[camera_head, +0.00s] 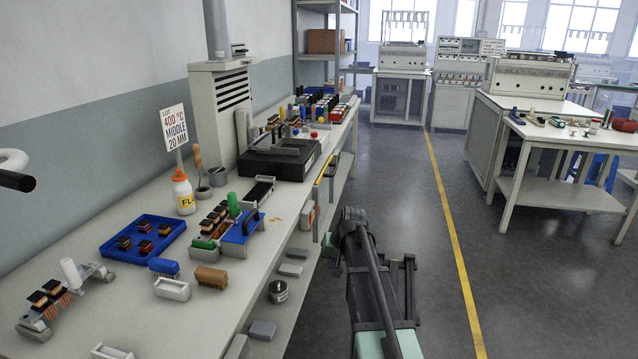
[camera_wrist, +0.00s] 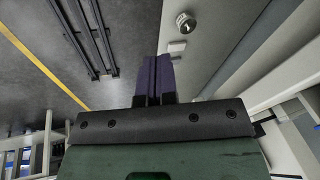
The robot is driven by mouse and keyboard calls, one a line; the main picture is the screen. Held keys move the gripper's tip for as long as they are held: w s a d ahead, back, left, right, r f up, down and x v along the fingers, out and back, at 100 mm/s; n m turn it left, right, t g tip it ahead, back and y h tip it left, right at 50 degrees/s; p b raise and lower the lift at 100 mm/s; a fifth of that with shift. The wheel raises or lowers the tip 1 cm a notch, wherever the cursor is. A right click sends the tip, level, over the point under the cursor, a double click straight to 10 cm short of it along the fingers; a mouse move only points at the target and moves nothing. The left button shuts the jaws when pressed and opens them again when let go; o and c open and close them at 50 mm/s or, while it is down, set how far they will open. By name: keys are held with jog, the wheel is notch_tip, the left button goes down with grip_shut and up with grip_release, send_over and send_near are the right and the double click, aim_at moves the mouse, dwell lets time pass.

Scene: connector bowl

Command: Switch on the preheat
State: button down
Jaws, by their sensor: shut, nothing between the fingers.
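The black bench unit (camera_head: 278,158) has a grey top part and a small green mark on its front corner. I cannot tell whether it is the preheater, and I cannot make out a switch marked for preheat. The knob-like part also shows in the wrist view (camera_wrist: 186,20), beside a pale block (camera_wrist: 177,46). My gripper (camera_wrist: 157,58) has its dark fingers together, empty, apart from both parts in that picture.
The bench (camera_head: 95,210) carries a blue tray (camera_head: 115,248), a white bottle with an orange cap (camera_head: 183,192), connectors and fixtures. A sign (camera_head: 175,133) reads 400 °C, MIDDLE, 20 MM. Open floor (camera_head: 430,250) with a yellow line lies to the right.

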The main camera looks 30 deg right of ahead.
aim_at(311, 218)
jog(key=w+d+r+t+p, duration=0.1)
jog(key=w+d+r+t, duration=0.1)
jog(key=w+d+r, duration=0.2)
jog(key=w+d+r+m+t+p, duration=0.1)
jog(key=w+d+r+t, duration=0.1)
jog(key=w+d+r, duration=0.2)
jog(key=w+d, duration=0.3)
jog(key=w, duration=0.3)
jog(key=shift+w+d+r+m+t, duration=0.15)
jog(key=shift+d+r+m+t, duration=0.05)
jog(key=shift+m+t, duration=0.1)
jog(key=w+a+f+b, duration=0.4)
jog(key=w+f+b, duration=0.2)
jog(key=w+f, duration=0.1)
jog(key=shift+w+a+b, duration=0.2)
jog(key=shift+w+b, duration=0.1)
jog(key=shift+w, duration=0.6)
